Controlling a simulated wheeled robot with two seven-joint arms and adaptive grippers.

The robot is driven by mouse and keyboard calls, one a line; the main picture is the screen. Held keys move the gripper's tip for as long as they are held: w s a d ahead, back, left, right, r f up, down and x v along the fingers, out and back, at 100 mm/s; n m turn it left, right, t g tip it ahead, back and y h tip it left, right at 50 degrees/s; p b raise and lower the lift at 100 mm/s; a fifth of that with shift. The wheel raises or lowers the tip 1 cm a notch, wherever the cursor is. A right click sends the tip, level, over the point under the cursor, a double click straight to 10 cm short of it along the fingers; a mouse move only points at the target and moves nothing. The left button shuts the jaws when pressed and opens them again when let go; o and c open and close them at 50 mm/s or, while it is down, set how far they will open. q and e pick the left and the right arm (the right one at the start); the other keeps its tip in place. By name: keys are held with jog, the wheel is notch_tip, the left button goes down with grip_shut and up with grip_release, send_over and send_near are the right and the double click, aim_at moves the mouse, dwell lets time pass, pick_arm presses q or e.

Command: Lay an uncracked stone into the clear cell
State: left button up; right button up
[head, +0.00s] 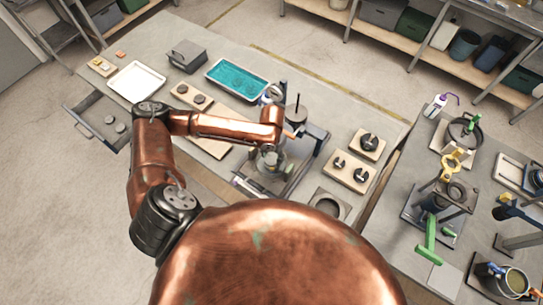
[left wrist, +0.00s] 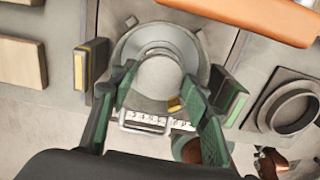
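My left gripper (head: 270,158) points down over the apparatus on the front part of the bench. In the left wrist view its two fingers (left wrist: 162,88) stand apart on either side of a pale grey round piece (left wrist: 160,75), with a lighter ring (left wrist: 165,38) around its far side. I cannot tell whether the fingers touch it, or whether it is a stone or part of a cell. No clear cell can be made out with certainty. My right gripper is out of view.
A white tray (head: 137,82), a teal tray (head: 238,78) and a grey box (head: 187,55) stand along the bench. Boards with dark discs (head: 349,172) lie right of the apparatus. A second bench (head: 450,275) with more equipment stands farther right.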

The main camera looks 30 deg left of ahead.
pick_arm(q)
jog(key=o, duration=0.4)
jog(key=shift+c, duration=0.2)
jog(key=shift+r, duration=0.1)
notch_tip(320, 180, up, 12)
dwell(0.4)
